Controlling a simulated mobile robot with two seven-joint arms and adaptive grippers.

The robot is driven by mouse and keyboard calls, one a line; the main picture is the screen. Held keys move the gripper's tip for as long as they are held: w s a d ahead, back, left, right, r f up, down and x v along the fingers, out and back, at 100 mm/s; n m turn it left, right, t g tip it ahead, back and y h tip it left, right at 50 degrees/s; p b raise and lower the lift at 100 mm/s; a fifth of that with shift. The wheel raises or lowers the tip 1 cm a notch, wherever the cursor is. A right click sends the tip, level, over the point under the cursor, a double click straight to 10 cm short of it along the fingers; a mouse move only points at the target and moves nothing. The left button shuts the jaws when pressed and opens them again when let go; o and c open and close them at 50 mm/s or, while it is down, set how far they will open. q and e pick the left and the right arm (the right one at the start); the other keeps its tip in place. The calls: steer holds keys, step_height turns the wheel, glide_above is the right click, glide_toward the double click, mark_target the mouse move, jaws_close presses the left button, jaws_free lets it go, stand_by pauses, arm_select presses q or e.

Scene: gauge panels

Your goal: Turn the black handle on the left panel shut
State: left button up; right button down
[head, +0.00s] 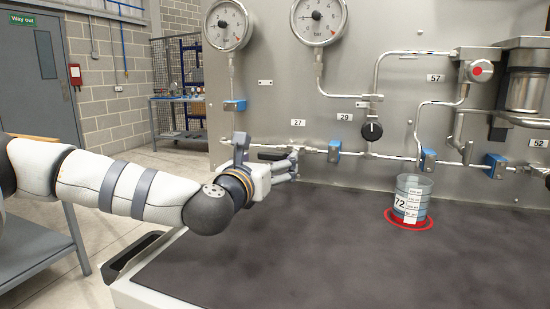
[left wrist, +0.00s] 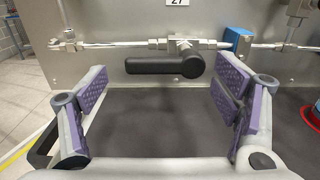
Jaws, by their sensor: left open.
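The black handle (left wrist: 165,66) is a lever on a valve in the horizontal pipe below the number 27 tag. It points left from its pivot and lies roughly parallel to the pipe. In the head view the handle (head: 271,156) is partly hidden by my left gripper (head: 288,168). My left gripper is open and empty in front of the panel. In the left wrist view its two purple-padded fingers stand wide apart, one on each side of the handle. The handle lies beyond the fingers, and I see no contact. My right gripper is not in view.
The steel panel (head: 270,110) carries gauges, pipes and a round black knob (head: 372,131). A blue-banded clear beaker (head: 411,199) stands on a red ring (head: 428,223) to the right. The dark bench top (head: 290,250) in front is mostly clear.

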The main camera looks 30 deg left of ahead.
mark_target(272, 157)
arm_select(q)
steer(key=shift+x, duration=1.95)
